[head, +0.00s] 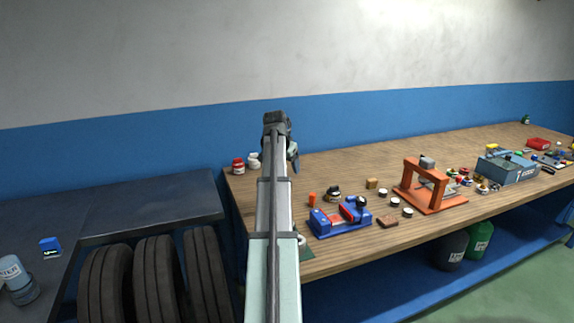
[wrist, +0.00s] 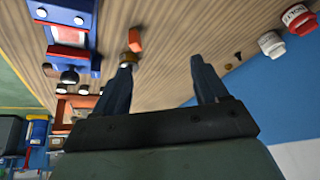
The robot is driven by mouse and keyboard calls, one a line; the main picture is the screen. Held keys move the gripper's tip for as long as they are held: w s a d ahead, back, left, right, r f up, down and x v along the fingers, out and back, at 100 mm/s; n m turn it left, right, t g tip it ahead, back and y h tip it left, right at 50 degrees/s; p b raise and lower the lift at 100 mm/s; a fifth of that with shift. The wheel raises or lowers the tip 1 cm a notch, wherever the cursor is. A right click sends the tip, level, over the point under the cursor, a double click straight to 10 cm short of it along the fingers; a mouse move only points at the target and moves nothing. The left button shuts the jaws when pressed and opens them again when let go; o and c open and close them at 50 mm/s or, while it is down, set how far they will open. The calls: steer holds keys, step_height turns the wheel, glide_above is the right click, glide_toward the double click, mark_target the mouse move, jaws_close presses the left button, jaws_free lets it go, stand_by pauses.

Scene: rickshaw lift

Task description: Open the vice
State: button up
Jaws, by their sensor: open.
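The vice (head: 340,217) is a blue body with red parts. It sits near the front edge of the wooden workbench (head: 330,165), to the right of my arm in the head view. In the wrist view the vice (wrist: 70,35) shows at the upper left, outside my fingers. My gripper (head: 294,160) is above the bench's left part, apart from the vice, and partly hidden by my arm in the head view. In the wrist view my gripper (wrist: 165,72) has its two dark blue fingers spread wide, with only bench top seen between them.
A small orange piece (head: 312,199) and a small dark jar (head: 333,193) stand beside the vice. Red (head: 238,165) and white (head: 254,160) jars stand at the back left. Tyres (head: 155,280) are at the left.

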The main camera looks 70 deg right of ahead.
steer(key=r+m+y, duration=0.1)
steer(key=m+y, duration=0.4)
glide_above(362, 198)
step_height(362, 198, down, 13)
steer(key=shift+s+f, duration=0.1)
stand_by(0.6)
steer(key=c, duration=1)
steer(key=shift+c, duration=0.3)
